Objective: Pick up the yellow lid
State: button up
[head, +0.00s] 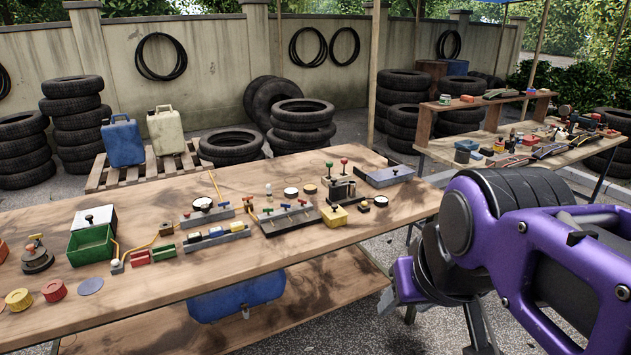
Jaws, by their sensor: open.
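A round yellow piece (18,299) lies at the bench's far left. My gripper (438,318) is at the lower right, beyond the bench's right end, pointing down, open. It is apart from the yellow pieces. Its fingertips are partly cut off by the frame, and nothing shows between them.
A dark valve block with red and green knobs (340,186) stands just behind the yellow square piece. A green bin (91,245) stands farther left. Bare wood lies in front.

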aim_at(334, 212)
jog(key=i+l+u, duration=0.1)
jog(key=u, duration=0.8)
jog(key=i+l+u, duration=0.2)
jog(key=u, duration=0.15)
jog(key=i+l+u, duration=0.1)
jog(key=l+u, duration=0.2)
jog(key=l, duration=0.15)
jog(key=i+l+u, duration=0.1)
jog(key=l, duration=0.3)
jog(key=i+l+u, duration=0.15)
jog(key=l, duration=0.25)
jog(key=l+u, duration=0.35)
jog(key=k+l+u, duration=0.1)
jog(key=l+u, duration=0.25)
jog(key=i+l+z, duration=0.1)
jog(key=z, duration=0.6)
